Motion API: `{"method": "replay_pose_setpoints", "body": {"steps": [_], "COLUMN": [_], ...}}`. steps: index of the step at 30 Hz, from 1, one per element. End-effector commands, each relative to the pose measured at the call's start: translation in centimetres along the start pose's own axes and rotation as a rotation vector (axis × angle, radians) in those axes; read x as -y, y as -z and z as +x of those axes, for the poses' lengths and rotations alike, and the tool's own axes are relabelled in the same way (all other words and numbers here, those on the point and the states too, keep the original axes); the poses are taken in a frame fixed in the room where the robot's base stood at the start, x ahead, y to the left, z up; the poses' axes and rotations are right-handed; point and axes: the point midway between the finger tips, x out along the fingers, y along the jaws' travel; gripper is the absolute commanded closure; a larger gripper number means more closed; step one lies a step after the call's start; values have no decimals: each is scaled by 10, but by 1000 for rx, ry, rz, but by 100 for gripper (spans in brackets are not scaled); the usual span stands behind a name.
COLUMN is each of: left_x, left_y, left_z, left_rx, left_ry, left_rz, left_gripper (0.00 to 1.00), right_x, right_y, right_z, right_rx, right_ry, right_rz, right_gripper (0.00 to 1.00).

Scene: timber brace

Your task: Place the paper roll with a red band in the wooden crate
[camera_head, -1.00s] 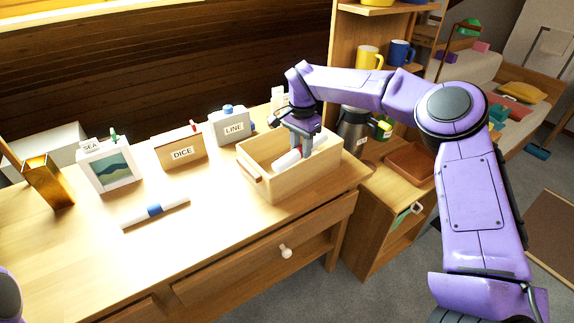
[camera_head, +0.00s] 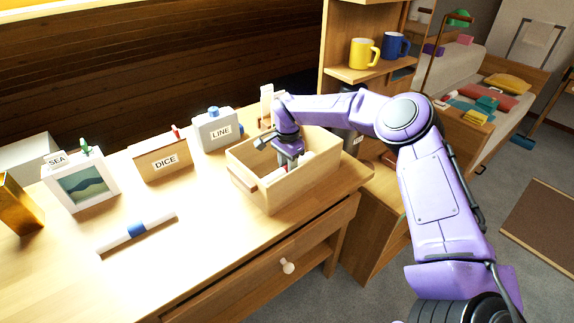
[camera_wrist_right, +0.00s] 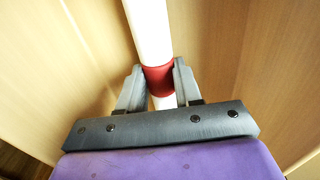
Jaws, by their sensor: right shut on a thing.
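The paper roll with a red band (camera_wrist_right: 150,30) is white, and my right gripper (camera_wrist_right: 158,82) is shut on it at the red band in the right wrist view. In the head view my right gripper (camera_head: 288,160) reaches down inside the wooden crate (camera_head: 277,195). Part of the white roll (camera_head: 306,160) shows inside the crate, beside the gripper. The crate is light wood, open at the top, at the right end of the desk. Whether the roll touches the crate floor cannot be told. My left gripper is not in view.
A white roll with a blue band (camera_head: 137,229) lies on the desk. Boxes labelled SEA (camera_head: 82,185), DICE (camera_head: 162,162) and LINE (camera_head: 217,131) stand behind it. A gold box (camera_head: 18,205) is at the left. A shelf with yellow (camera_head: 362,54) and blue (camera_head: 395,45) mugs stands behind the crate.

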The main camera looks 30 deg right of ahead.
Motion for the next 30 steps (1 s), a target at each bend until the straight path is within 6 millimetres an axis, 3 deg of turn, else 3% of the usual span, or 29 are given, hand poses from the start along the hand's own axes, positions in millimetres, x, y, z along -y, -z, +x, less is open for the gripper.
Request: {"method": "replay_pose_setpoints", "body": {"steps": [10,11,12,13,23,26,30], "left_x": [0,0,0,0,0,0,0], "left_y": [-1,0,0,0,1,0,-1], "left_z": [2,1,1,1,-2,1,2], "left_rx": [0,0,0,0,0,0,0], "left_ry": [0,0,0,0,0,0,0], "left_rz": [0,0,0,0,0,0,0], "left_gripper": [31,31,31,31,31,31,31], "right_x": [1,2,2,2,2,2,2], "right_y": [-1,-1,-1,-1,-1,-1,-1], "right_z": [6,5,5,5,-1,-16,-52], "right_rx": [0,0,0,0,0,-1,-2], "right_ry": [1,2,2,2,3,6,7], "right_rz": [-1,-2,-2,-2,-2,-3,-2], "right_gripper": [96,60,47,41,41,41,41]}}
